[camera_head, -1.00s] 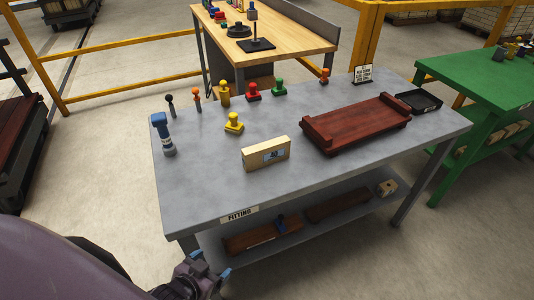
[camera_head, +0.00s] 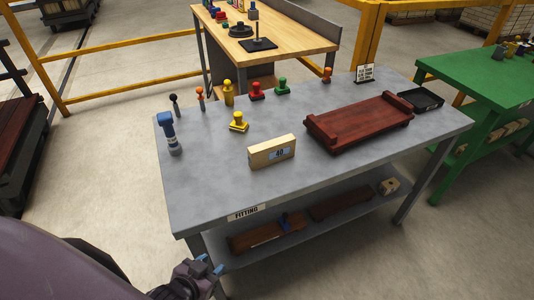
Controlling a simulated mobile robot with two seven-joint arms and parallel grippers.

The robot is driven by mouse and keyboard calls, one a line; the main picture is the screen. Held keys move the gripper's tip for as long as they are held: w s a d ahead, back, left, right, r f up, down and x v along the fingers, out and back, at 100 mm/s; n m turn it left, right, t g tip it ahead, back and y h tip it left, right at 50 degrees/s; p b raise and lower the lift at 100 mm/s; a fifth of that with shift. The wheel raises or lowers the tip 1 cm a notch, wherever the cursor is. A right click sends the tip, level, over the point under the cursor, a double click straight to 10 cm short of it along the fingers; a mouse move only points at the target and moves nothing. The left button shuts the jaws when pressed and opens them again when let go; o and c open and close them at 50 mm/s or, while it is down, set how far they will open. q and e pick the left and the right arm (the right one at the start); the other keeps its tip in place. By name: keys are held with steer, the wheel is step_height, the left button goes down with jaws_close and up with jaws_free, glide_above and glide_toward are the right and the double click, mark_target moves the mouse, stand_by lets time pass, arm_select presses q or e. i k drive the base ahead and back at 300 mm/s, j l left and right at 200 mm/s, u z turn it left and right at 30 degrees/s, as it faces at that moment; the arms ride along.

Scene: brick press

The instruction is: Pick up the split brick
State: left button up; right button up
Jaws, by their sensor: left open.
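A pale yellow, brick-shaped block (camera_head: 262,155) stands on its long edge near the front middle of the grey table (camera_head: 205,188). A small blue label marked 40 is on its front face. It is the only loose brick-like piece on the tabletop; I cannot tell for sure that it is the split brick. My left gripper (camera_head: 210,265), with blue fingertips, is at the bottom of the view, in front of the table and below its top. It is open and empty, well apart from the block. My right gripper is not in view.
A dark red tray (camera_head: 350,128) with raised ends lies right of the block, a black tray (camera_head: 420,99) behind it. A blue tool (camera_head: 168,133), a yellow stamp (camera_head: 238,122) and several coloured knobs stand left and behind. The lower shelf (camera_head: 240,262) holds brown pieces. The front-left tabletop is clear.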

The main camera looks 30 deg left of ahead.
mark_target(261, 155)
steer(key=k+j, duration=0.2)
steer(key=j, duration=0.15)
steer(key=k+j, duration=0.25)
steer(key=k+j+z, duration=0.1)
steer(key=j, duration=0.2)
steer(key=k+j, duration=0.1)
steer(key=j, duration=0.2)
steer(key=j+z, duration=0.15)
steer(key=j, duration=0.15)
steer(key=j+z, duration=0.1)
steer(key=j, duration=0.3)
steer(key=k+j+z, duration=0.1)
steer(key=j, duration=0.35)
steer(key=i+j+z, duration=0.2)
steer(key=j, duration=1.35)
steer(key=j+z, duration=0.25)
steer(key=j, duration=1.25)
steer(key=i, duration=0.05)
